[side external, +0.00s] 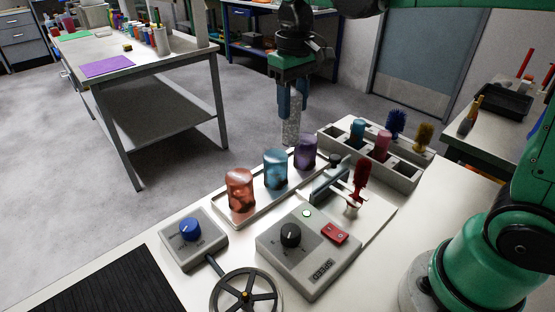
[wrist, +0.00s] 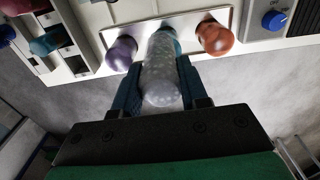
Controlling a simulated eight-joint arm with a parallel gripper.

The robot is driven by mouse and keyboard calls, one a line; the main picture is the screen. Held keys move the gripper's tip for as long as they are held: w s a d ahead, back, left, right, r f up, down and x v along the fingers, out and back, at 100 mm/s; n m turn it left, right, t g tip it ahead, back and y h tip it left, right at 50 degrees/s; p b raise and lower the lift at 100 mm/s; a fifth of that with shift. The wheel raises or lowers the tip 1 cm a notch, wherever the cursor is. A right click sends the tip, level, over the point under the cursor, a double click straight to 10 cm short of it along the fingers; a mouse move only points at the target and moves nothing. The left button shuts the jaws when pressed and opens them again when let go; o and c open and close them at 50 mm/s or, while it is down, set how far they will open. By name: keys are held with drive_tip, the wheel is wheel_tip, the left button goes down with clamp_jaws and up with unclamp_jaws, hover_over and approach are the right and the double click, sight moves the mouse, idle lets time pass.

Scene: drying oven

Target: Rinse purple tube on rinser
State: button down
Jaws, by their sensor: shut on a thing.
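My gripper (side external: 285,100) is shut on a grey, speckled, see-through tube (side external: 291,125) that hangs down below the fingers. The held tube (wrist: 161,75) also fills the middle of the wrist view, between the fingers (wrist: 160,90). A purple tube (side external: 305,152) stands at the far end of a pale tray (side external: 255,212), apart from my gripper. It also shows in the wrist view (wrist: 121,53). A blue tube (side external: 275,168) and an orange-brown tube (side external: 240,190) stand in the same row; in the wrist view the held tube partly hides the blue one. I cannot tell which device is the rinser.
A grey rack (side external: 400,172) with tubes and brushes stands at the back right. A red brush (side external: 361,182) stands near it. A speed control box (side external: 308,252), a blue-knob box (side external: 193,240) and a handwheel (side external: 245,296) are at the front.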

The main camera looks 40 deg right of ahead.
drive_tip(key=shift+s+a+f+n, duration=1.05)
drive_tip(key=shift+s+a, duration=1.1)
drive_tip(key=shift+a, duration=1.35)
drive_tip(key=shift+s+a+f+n, duration=1.1)
drive_tip(key=shift+s+a, duration=1.05)
drive_tip(key=shift+a, duration=1.35)
drive_tip(key=shift+s+a+f+n, duration=1.05)
drive_tip(key=shift+s+a, duration=1.1)
drive_tip(key=shift+a, duration=1.35)
drive_tip(key=shift+f, duration=0.25)
drive_tip(key=shift+f, duration=0.9)
drive_tip(key=shift+f, duration=0.85)
drive_tip(key=shift+r, duration=1.95)
